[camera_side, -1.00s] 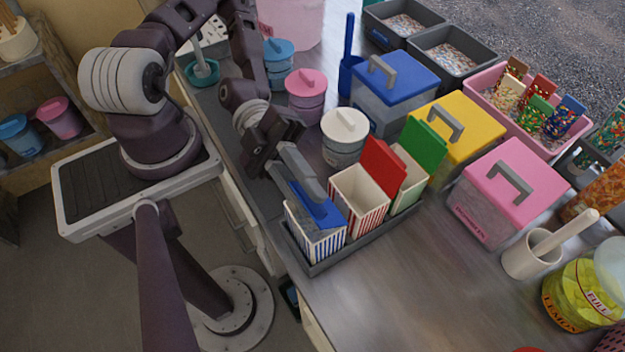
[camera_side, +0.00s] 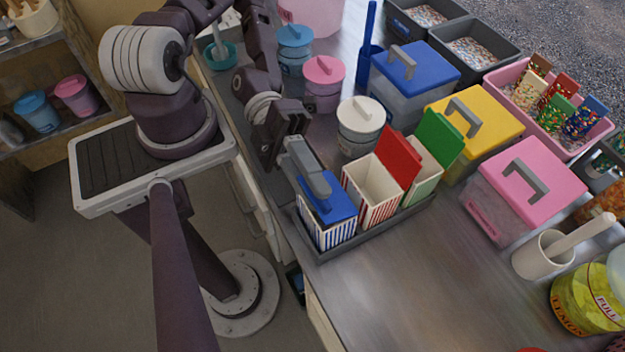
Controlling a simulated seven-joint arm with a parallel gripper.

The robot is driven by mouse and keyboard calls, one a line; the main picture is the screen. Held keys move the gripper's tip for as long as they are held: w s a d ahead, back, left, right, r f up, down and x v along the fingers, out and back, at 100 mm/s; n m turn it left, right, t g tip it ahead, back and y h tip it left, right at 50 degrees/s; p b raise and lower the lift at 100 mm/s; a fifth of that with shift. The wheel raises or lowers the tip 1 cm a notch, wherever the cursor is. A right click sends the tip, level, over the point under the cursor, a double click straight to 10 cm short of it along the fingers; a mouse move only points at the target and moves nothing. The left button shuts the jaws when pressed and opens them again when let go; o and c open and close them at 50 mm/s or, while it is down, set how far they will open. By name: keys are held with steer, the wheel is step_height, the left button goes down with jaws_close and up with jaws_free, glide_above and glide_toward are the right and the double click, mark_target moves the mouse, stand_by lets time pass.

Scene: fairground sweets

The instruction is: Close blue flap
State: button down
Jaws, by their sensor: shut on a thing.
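The blue flap (camera_side: 340,207) belongs to the blue-and-white striped box (camera_side: 328,234) at the front left end of a grey tray (camera_side: 375,238). The flap lies over the box top, nearly level. I cannot tell whether it sits flush, as my gripper hides its left and back part. My gripper (camera_side: 318,187) reaches down from the back left, with its grey fingers at the flap. The fingers are shut on the blue flap; the exact contact is hard to see.
A red-striped box with a raised red flap (camera_side: 398,158) and a box with a raised green flap (camera_side: 440,137) stand beside it in the tray. The counter (camera_side: 400,290) in front is clear.

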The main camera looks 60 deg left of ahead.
steer(key=c, duration=1.4)
jaws_free()
steer(key=shift+c, duration=0.2)
steer(key=shift+f, duration=0.1)
